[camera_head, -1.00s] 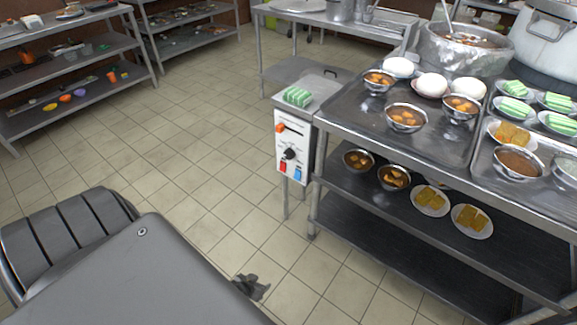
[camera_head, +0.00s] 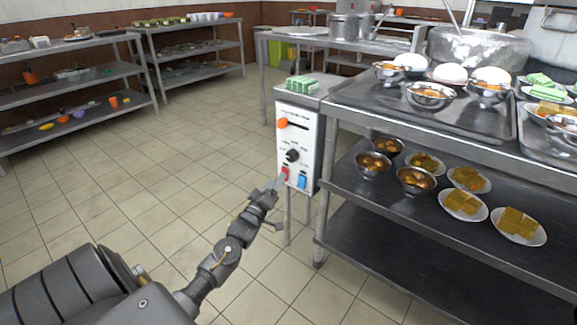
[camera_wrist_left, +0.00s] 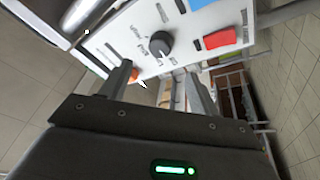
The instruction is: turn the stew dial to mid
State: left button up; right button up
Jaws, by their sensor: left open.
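The stew dial is a black round knob (camera_head: 292,155) on a white control panel (camera_head: 298,131) fixed to the side of a small steel stand. The panel also carries an orange knob (camera_head: 282,123) on a slot above, and a red switch (camera_head: 284,174) and a blue switch (camera_head: 302,181) below. My left gripper (camera_head: 273,186) is in front of the panel's lower left, below the dial. In the left wrist view, the dial (camera_wrist_left: 160,44) lies beyond the two parted fingers (camera_wrist_left: 160,82), which are apart from it and empty. My right gripper is not in view.
A steel table (camera_head: 345,107) with trays, bowls and plates stands right of the panel, with a lower shelf of more dishes. A green-striped block (camera_head: 302,83) lies on the stand's top. Shelving (camera_head: 80,95) stands at the left. The tiled floor between is clear.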

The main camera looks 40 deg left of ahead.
aim_at(290, 159)
pick_arm(q)
jog(key=b+x, duration=0.3)
jog(key=x, duration=0.7)
jog(key=shift+w, duration=0.1)
jog(key=shift+c, duration=0.2)
jog(key=c, duration=0.9)
